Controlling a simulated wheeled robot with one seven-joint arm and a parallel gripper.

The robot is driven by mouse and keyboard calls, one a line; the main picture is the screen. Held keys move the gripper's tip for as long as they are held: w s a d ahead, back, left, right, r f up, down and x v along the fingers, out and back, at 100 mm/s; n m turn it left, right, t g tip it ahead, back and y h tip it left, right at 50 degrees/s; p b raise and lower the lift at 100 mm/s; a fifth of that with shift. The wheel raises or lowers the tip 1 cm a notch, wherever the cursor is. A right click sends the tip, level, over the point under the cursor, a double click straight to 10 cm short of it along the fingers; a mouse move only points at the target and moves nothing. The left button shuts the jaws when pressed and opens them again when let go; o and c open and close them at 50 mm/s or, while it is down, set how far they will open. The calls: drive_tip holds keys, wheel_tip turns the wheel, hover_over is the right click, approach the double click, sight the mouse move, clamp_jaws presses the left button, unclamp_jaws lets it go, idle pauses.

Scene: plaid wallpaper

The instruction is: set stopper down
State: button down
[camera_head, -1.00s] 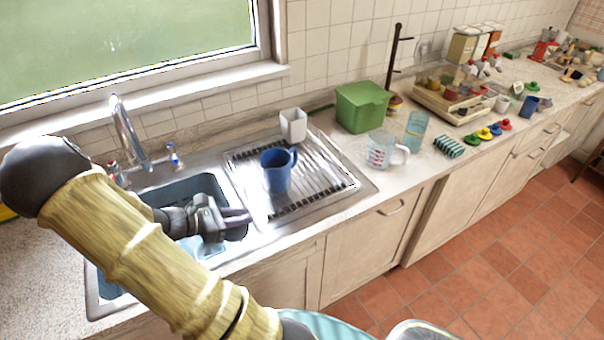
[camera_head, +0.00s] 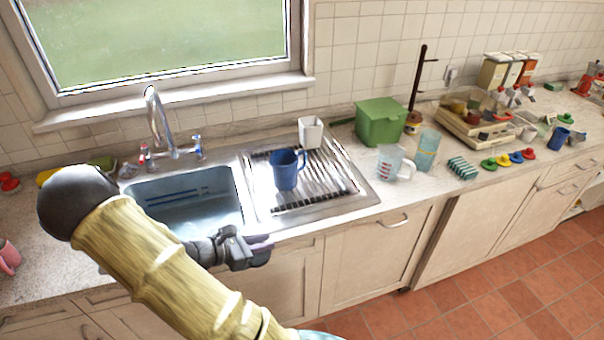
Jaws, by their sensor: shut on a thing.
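My gripper (camera_head: 262,246) is at the sink's front right corner, in front of the counter edge as seen in the head view. Its dark fingers are shut on a small dark thing (camera_head: 262,258), which I take to be the stopper. It is mostly hidden by the fingers, so its shape is not clear. The sink basin (camera_head: 190,190) is to the left of and behind my gripper. My arm hides the basin's front left part.

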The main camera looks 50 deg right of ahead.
drive_tip(key=w+a+f+n+t+y, duration=0.1)
drive_tip(key=w+a+f+n+t, duration=0.3)
drive_tip(key=a+f, duration=0.5)
drive_tip(key=w+a+f+n+t+y+b, duration=0.1)
drive_tip(key=w+a+f+n+t, duration=0.2)
drive_tip(key=a+f+n+t, duration=0.4)
drive_tip(key=a+f+t, duration=0.1)
drive_tip(key=a+f, duration=0.1)
drive_tip(key=a, duration=0.2)
drive_tip(key=shift+w+a+f+t+b, duration=0.3)
drive_tip(key=shift+w+a+f, duration=0.05)
drive_tip(key=shift+w, duration=0.05)
